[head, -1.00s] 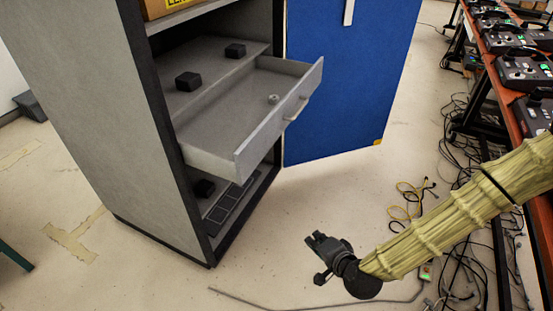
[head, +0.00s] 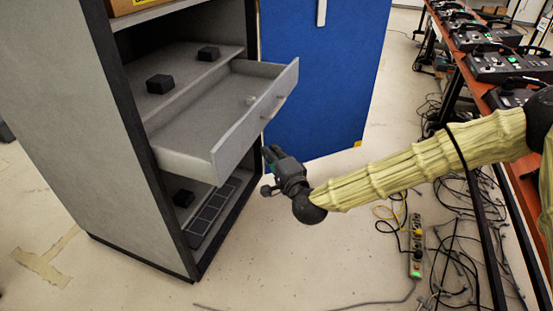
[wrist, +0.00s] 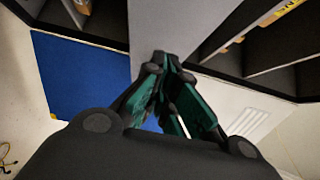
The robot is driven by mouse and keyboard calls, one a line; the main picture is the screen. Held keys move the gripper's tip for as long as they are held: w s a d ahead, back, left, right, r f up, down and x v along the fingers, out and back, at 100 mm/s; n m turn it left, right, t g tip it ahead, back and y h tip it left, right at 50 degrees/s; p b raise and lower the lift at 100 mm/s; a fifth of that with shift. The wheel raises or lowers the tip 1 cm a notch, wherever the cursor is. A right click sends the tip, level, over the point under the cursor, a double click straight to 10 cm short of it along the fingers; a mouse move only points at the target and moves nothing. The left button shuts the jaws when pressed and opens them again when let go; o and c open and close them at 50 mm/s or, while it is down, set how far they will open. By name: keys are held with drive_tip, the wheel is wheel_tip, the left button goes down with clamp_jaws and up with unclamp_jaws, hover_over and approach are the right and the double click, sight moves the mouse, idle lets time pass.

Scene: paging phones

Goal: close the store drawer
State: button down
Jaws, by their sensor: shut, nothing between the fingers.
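The store drawer (head: 215,163) is a grey drawer pulled out of a grey cabinet (head: 62,130) with dark edges. My gripper (head: 270,152) is shut and empty. In the head view it is just right of the drawer front and a little below the handle. In the wrist view my gripper (wrist: 170,65) points at a grey panel (wrist: 178,22), which seems to be the drawer front. Whether the fingertips touch it I cannot tell.
The cabinet's blue door (head: 325,80) stands open behind the drawer. Black blocks (head: 160,84) sit on the shelf. A table with several phones (head: 497,64) stands at right. Cables and a power strip (head: 416,245) lie on the floor; floor below my gripper is clear.

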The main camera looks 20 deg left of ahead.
sight(248, 134)
drive_tip(key=shift+w+a+p, duration=0.15)
drive_tip(key=shift+w+a, duration=0.3)
drive_tip(key=shift+a, duration=0.65)
drive_tip(key=shift+w+a+p, duration=0.15)
drive_tip(key=shift+w+a, duration=0.35)
drive_tip(key=shift+a, duration=0.55)
drive_tip(key=shift+w+a+p, duration=0.15)
drive_tip(key=shift+w+a, duration=0.3)
drive_tip(key=shift+a, duration=0.65)
drive_tip(key=shift+a, duration=0.15)
